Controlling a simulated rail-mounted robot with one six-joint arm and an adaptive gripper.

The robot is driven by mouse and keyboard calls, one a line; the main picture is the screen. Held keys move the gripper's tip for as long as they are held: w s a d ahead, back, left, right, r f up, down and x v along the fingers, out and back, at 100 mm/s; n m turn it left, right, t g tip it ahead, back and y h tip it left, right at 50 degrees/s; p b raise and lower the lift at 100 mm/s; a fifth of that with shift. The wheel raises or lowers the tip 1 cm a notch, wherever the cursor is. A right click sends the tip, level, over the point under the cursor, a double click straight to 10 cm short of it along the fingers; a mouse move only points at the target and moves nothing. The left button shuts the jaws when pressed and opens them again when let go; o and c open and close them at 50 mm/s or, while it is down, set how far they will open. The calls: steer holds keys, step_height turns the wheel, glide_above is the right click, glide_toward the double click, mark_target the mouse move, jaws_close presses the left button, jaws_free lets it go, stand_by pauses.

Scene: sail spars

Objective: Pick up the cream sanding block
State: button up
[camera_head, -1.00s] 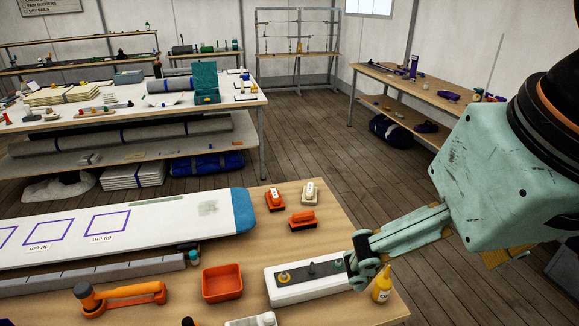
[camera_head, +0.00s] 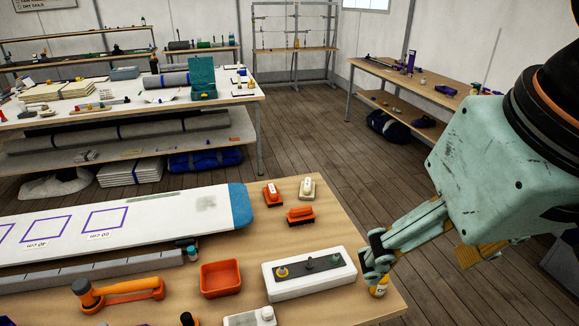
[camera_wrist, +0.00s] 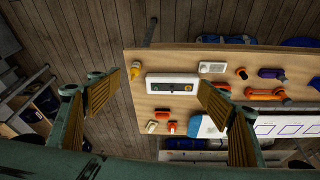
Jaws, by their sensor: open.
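The cream sanding block (camera_head: 307,188) lies on the near wooden bench by its right edge, beyond the white tool block. In the wrist view the cream block (camera_wrist: 152,127) is small and below the picture's middle, between the finger lines. My gripper (camera_head: 373,263) is over the bench's right front part, nearer the camera than the block and well apart from it. In the wrist view my gripper (camera_wrist: 160,98) has its fingers spread wide with nothing between the pads.
An orange-and-white block (camera_head: 272,195) and an orange brush (camera_head: 301,216) lie close to the cream block. A yellow bottle (camera_head: 379,291) is partly hidden by my gripper. An orange bin (camera_head: 220,279) stands left.

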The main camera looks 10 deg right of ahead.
steer(key=shift+w, duration=0.1)
steer(key=w+r+n+g+p, duration=0.1)
steer(key=w+r+n, duration=0.15)
steer(key=w, duration=0.65)
steer(key=w+r+n+p, duration=0.15)
steer(key=w+r, duration=0.25)
steer(key=w, duration=0.6)
steer(key=n+g+p, duration=0.3)
steer(key=n+p, duration=0.5)
steer(key=n, duration=0.3)
glide_above(308, 182)
step_height(308, 182, down, 30)
steer(key=shift+w+f, duration=0.1)
steer(key=shift+f, duration=4.15)
